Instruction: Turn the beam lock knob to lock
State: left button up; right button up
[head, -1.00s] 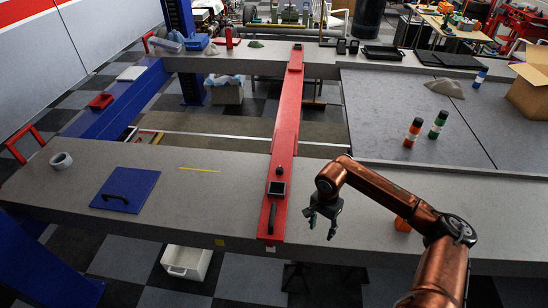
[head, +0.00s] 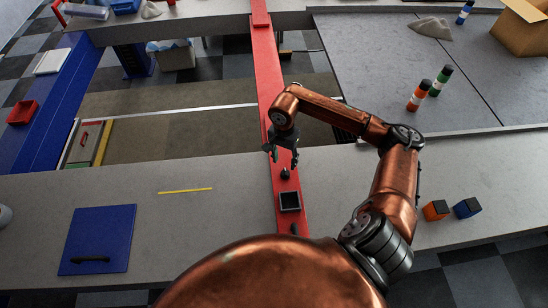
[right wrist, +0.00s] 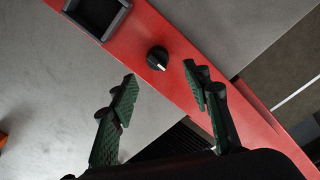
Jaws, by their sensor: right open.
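The beam lock knob (head: 285,174) is a small black round knob on top of the long red beam (head: 268,75). In the right wrist view the knob (right wrist: 157,58) has a white pointer mark and stands just beyond my fingertips. My right gripper (head: 283,153) is above the beam, close to the knob. In the right wrist view it (right wrist: 163,78) is open and empty, its green-padded fingers apart, with the knob ahead between their tips and not visibly touched. My left gripper is not in view.
A square black tray (head: 290,202) sits on the beam beside the knob, with a black handle (head: 294,229) nearer me. A blue panel (head: 98,240) lies at left; orange (head: 435,210) and blue (head: 467,207) blocks are at right. The grey bench around the beam is mostly clear.

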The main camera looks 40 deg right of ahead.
aim_at(285, 171)
jog(key=shift+f, duration=0.3)
jog(key=f, duration=0.1)
jog(key=s+f+p, duration=0.1)
jog(key=f, duration=0.1)
jog(key=shift+f, duration=0.15)
jog(key=f, duration=0.3)
jog(key=shift+w+f, duration=0.1)
jog(key=shift+w, duration=0.1)
jog(key=shift+d+f, duration=0.1)
jog(key=shift+f, duration=0.1)
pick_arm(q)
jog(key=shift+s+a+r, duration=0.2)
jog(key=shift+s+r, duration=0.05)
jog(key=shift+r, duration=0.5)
pick_arm(e)
jog(key=shift+c, duration=0.7)
jog(key=shift+s, duration=0.1)
jog(key=c, duration=1)
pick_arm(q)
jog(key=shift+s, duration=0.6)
